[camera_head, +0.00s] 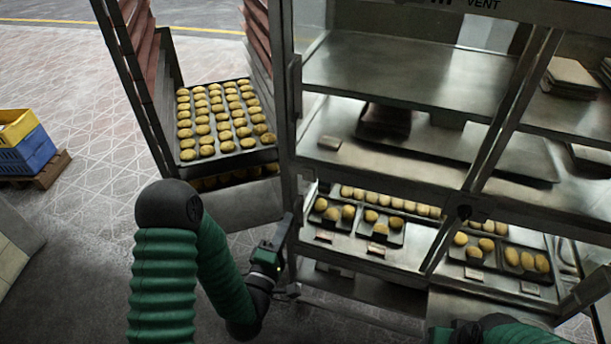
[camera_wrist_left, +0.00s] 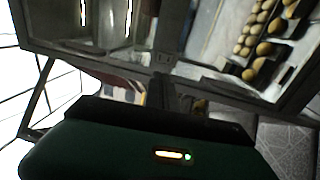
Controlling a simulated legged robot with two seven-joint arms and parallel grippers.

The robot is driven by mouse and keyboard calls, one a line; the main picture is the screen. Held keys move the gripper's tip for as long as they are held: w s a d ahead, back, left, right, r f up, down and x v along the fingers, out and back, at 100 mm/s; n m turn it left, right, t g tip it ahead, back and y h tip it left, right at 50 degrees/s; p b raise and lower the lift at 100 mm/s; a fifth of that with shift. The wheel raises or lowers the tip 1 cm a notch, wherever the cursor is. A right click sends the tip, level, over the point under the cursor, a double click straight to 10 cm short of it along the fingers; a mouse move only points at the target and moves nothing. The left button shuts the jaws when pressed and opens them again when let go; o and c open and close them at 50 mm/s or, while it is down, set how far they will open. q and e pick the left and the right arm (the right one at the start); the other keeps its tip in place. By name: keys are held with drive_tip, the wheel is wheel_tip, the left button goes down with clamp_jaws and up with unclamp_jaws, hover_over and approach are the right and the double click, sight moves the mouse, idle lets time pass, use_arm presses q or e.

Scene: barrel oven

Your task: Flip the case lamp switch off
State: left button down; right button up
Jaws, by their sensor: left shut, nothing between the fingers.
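The metal display case (camera_head: 385,85) stands in front of me, with lit shelves of buns. A small switch plate (camera_wrist_left: 163,59) shows on the case's dark frame in the left wrist view; I cannot tell its position there, and I cannot make it out in the head view. My left gripper (camera_head: 286,222) is shut and empty beside the case's near left post, fingers pointing up in the head view. In the left wrist view its dark fingers (camera_wrist_left: 164,88) appear just below the plate; I cannot tell whether they touch it. My right gripper is out of view.
A rack with a tray of buns (camera_head: 218,158) stands left of the case. Small bun trays (camera_head: 397,238) fill the lower shelf. Yellow and blue crates (camera_head: 28,150) sit on a pallet (camera_head: 38,176) at far left. Tiled floor between is clear.

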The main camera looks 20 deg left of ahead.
use_arm(q)
drive_tip(key=p, duration=0.3)
approach(308, 173)
drive_tip(key=w, duration=0.7)
drive_tip(key=shift+d+r, duration=0.1)
drive_tip(key=shift+r, duration=0.3)
